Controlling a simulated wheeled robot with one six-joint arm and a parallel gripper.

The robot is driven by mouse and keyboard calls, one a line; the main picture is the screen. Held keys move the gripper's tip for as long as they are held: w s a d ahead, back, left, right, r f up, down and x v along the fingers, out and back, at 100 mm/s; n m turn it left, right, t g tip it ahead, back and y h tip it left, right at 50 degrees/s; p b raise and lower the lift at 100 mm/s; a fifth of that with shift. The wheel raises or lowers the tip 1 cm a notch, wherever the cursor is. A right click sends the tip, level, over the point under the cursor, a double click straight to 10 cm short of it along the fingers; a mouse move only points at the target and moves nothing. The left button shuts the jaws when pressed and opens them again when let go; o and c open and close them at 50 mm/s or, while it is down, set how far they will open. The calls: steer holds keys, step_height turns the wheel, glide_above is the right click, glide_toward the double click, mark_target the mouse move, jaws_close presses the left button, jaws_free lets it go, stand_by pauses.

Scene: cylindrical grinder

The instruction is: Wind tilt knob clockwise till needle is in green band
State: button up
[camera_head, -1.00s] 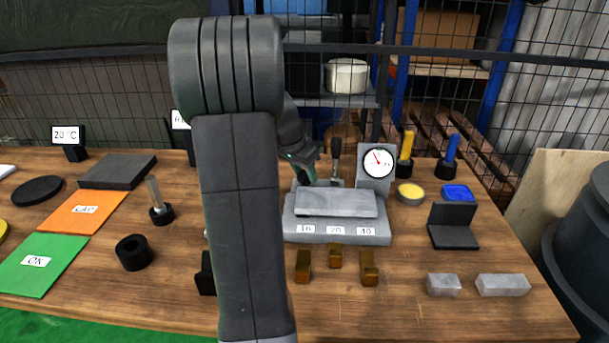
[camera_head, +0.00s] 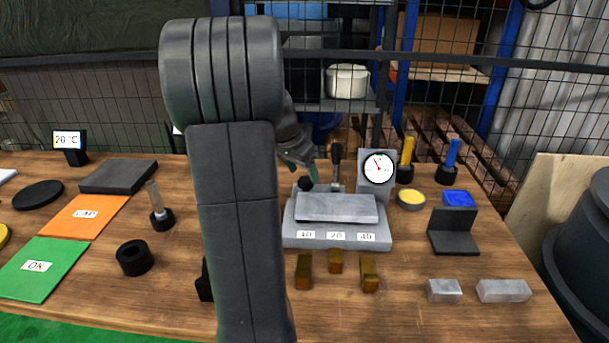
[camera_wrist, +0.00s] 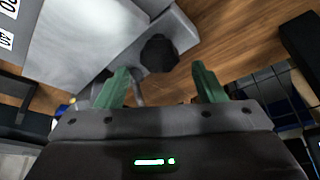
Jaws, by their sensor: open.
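The grey tilt fixture (camera_head: 333,236) stands on the bench with a grey plate on top. Its round white dial (camera_head: 378,168) stands at the back right. The thin needle points up and slightly left; the green band is too small to make out. A dark knob (camera_head: 305,184) sits at the fixture's back left corner. In the wrist view the knob (camera_wrist: 159,53) is a dark lobed shape. My gripper (camera_wrist: 160,67) is open, its green fingers on either side below the knob, with nothing held. In the head view my gripper (camera_head: 313,172) is just above the knob, partly hidden by my arm.
A black-handled lever (camera_head: 336,158) rises behind the plate, close to my gripper. Brass blocks (camera_head: 336,260) lie in front of the fixture. A black angle block (camera_head: 454,230) and yellow and blue handled tools stand to the right. A mesh fence (camera_head: 440,90) runs behind the bench.

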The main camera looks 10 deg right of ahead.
mark_target(306, 186)
steer(key=p+v, duration=0.1)
steer(key=v, duration=1)
steer(key=shift+w+f, duration=0.1)
steer(key=b+x, duration=0.1)
steer(key=x, duration=1.2)
steer(key=shift+d+f+b, duration=0.1)
steer(key=shift+f+b, duration=0.2)
steer(key=shift+f, duration=0.1)
